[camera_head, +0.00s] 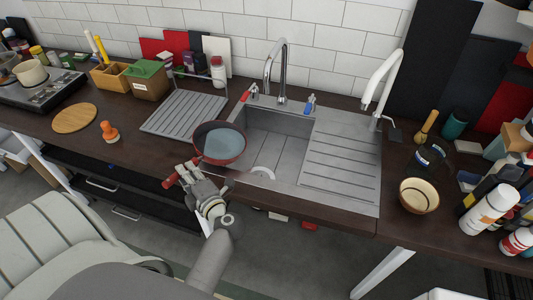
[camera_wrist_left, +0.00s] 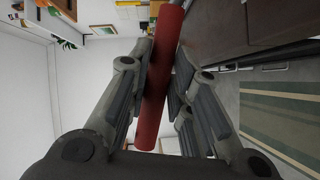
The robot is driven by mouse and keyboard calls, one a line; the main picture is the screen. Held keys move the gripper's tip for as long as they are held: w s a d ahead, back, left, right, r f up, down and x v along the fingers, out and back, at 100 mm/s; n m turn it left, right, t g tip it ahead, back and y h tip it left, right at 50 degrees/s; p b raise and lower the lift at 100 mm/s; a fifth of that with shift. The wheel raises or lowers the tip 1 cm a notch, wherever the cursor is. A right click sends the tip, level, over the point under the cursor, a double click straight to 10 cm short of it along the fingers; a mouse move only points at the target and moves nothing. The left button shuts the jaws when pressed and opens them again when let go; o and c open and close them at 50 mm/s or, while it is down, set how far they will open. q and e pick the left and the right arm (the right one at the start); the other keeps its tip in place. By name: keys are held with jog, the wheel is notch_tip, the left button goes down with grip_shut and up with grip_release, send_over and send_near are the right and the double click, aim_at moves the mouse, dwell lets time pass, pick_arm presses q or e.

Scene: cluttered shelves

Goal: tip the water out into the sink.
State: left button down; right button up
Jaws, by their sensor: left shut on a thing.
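A red pan (camera_head: 218,158) with a dark inside holds bluish water (camera_head: 222,146). It is at the left edge of the sink basin (camera_head: 272,146), roughly level in the head view. My left gripper (camera_head: 186,178) is shut on the pan's red handle (camera_head: 173,181), below and left of the pan. In the left wrist view the red handle (camera_wrist_left: 160,80) runs between the fingers. I cannot tell how high the pan is above the sink rim. My right gripper is not in view.
A chrome tap (camera_head: 277,72) and a white tap (camera_head: 382,82) stand behind the sink. A ribbed drainer (camera_head: 338,168) lies right of the basin. A bowl (camera_head: 419,196) and several bottles crowd the right counter. An orange stopper (camera_head: 109,131) stands on the left counter.

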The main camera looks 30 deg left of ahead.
pick_arm(q)
jog(key=shift+w+d+r+b, duration=0.15)
jog(key=shift+d+r+b, duration=0.1)
jog(key=shift+r+b, duration=0.1)
jog(key=shift+w+d+r+m+y, duration=0.1)
jog(key=shift+w+d+m+y, duration=0.2)
jog(key=shift+y, duration=0.1)
jog(key=shift+d+r+b, duration=0.1)
jog(key=shift+d+b, duration=0.05)
jog(key=shift+b, duration=0.2)
jog(key=shift+w+d+r+m, duration=0.3)
jog(key=shift+d+r, duration=0.1)
